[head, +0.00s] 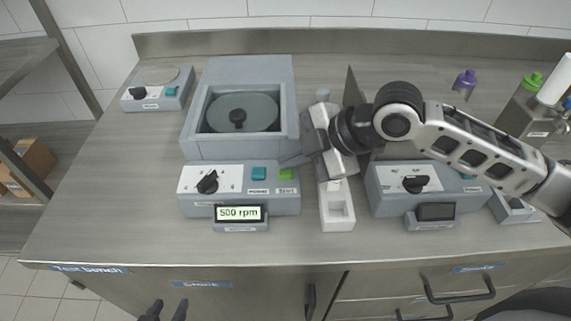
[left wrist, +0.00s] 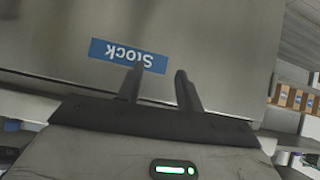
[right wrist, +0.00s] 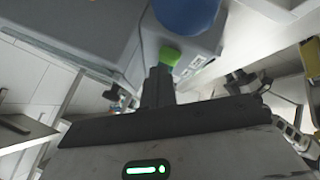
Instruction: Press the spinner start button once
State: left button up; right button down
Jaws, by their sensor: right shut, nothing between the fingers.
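The spinner (head: 240,140) is a grey box with a round disc in its well. The display (head: 239,213) below reads 500 rpm. My right gripper (head: 284,160) is shut and empty, its tips just above the start button. In the right wrist view the green button (right wrist: 170,56) shows at the fingertips; I cannot tell whether they touch. My left gripper (head: 166,311) is open and empty at the bottom edge, before a cabinet front in the left wrist view (left wrist: 160,88).
A white holder (head: 337,213) stands between the devices. A small device (head: 155,89) is at the back left. Purple-capped (head: 465,82) and green-capped bottles are at the back right.

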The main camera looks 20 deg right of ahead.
aim_at(292, 172)
jog(key=shift+r+p, duration=0.35)
jog(key=shift+r, duration=0.15)
notch_tip(292, 172, up, 3)
jog(key=p, duration=0.3)
jog(key=shift+f, duration=0.15)
jog(key=shift+r+p, duration=0.3)
jog(key=shift+r, duration=0.85)
